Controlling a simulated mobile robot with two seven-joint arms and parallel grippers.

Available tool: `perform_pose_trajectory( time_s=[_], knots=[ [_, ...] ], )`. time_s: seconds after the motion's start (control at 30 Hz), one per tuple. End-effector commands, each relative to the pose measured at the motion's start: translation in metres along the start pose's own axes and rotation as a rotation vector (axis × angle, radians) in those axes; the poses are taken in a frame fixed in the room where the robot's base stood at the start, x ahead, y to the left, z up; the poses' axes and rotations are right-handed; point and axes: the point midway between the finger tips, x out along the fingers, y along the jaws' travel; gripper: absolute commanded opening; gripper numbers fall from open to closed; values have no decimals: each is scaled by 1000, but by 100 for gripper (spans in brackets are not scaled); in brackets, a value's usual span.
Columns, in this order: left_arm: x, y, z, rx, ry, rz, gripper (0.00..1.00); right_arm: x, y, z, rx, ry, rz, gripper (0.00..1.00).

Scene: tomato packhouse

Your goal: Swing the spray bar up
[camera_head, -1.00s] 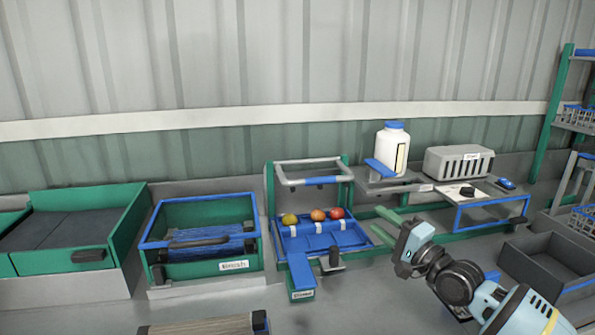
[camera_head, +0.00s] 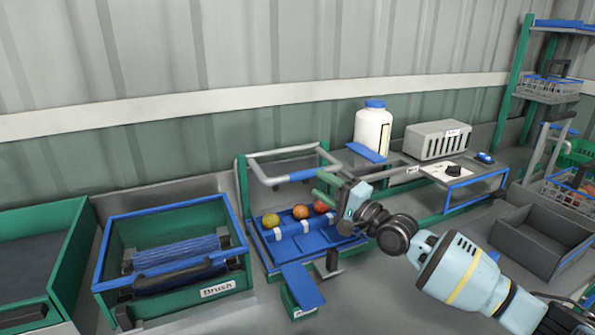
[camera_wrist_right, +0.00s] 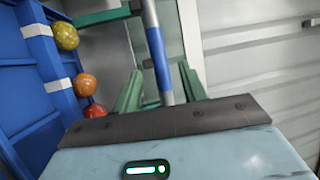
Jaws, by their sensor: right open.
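In the right wrist view the fingers (camera_wrist_right: 160,82) are apart and empty. The grip (camera_wrist_right: 158,62) shows in line with the gap between them. Whether it lies within the fingers or just beyond cannot be told. My left gripper is not in view.
Several round fruits (camera_head: 301,212) sit on the blue tray below the bar. A bin labelled Brush (camera_head: 217,289) stands to the left. A white bottle (camera_head: 373,132) and a grey slotted box (camera_head: 438,141) stand behind to the right. An empty dark crate (camera_head: 540,247) is at right.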

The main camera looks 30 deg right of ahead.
Motion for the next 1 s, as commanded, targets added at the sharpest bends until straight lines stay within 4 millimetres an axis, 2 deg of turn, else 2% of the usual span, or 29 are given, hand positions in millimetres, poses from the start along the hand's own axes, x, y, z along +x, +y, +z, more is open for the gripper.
perform_pose_trajectory(
  time_s=[0.2,0.6,0.8,1.0],
  knots=[
    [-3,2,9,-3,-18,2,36,18,0,0,1,-1,-2,42],
    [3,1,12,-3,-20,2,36,63,0,1,1,-1,-1,42],
    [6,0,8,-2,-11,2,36,74,0,0,0,-1,0,42],
    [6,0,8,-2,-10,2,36,76,0,1,0,-2,0,42]
  ],
)
